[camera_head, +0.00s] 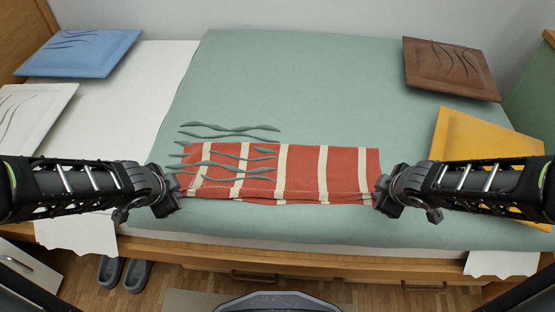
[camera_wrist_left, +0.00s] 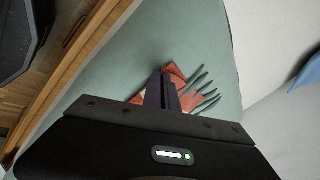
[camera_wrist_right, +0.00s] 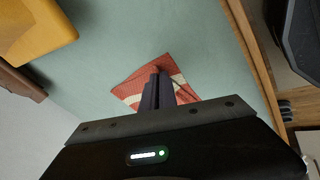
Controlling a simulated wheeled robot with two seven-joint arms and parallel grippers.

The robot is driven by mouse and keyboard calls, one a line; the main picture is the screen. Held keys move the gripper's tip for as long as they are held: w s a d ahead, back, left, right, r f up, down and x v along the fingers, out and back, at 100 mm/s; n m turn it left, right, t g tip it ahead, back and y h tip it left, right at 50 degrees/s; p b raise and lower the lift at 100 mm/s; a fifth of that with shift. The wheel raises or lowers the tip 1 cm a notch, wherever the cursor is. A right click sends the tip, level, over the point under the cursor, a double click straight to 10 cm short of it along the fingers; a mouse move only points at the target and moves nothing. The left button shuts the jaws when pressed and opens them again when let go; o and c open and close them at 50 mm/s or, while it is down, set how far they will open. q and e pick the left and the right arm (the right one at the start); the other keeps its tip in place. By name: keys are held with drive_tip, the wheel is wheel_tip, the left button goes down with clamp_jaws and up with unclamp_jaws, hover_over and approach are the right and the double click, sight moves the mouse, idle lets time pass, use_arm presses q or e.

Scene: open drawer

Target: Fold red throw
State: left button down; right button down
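The red throw (camera_head: 308,175) with cream stripes lies as a wide band across the green bed cover, near the bed's front edge. Green wavy patches of the cover show through its left part. My left gripper (camera_head: 177,196) is at the throw's front left corner, and my right gripper (camera_head: 380,196) is at its front right corner. In the left wrist view the fingers (camera_wrist_left: 162,90) are together with red cloth (camera_wrist_left: 175,71) at their tips. In the right wrist view the fingers (camera_wrist_right: 157,88) are together on the throw (camera_wrist_right: 130,90). The exact pinch is hidden.
A yellow pillow (camera_head: 480,140) lies right, close to my right arm. A brown pillow (camera_head: 445,65), blue pillow (camera_head: 85,52) and white pillow (camera_head: 35,115) lie farther off. The green cover (camera_head: 300,80) behind the throw is clear. The wooden bed edge (camera_head: 300,250) runs in front.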

use_arm(q)
drive_tip(key=c, duration=2.1)
unclamp_jaws()
drive_tip(key=shift+c, duration=0.2)
use_arm(e)
drive_tip(key=c, duration=2.1)
unclamp_jaws()
drive_tip(key=shift+c, duration=0.2)
use_arm(q)
drive_tip(key=o, duration=0.8)
use_arm(e)
drive_tip(key=o, duration=0.8)
use_arm(q)
drive_tip(key=shift+r, duration=0.45)
use_arm(e)
drive_tip(key=shift+r, duration=0.4)
use_arm(q)
drive_tip(key=v, duration=0.9)
drive_tip(key=shift+w+r, duration=0.1)
drive_tip(key=shift+w, duration=0.1)
use_arm(e)
drive_tip(key=v, duration=0.9)
drive_tip(key=shift+w+r, duration=0.15)
drive_tip(key=shift+w, duration=0.05)
use_arm(q)
drive_tip(key=shift+c, duration=0.3)
use_arm(e)
drive_tip(key=shift+c, duration=0.3)
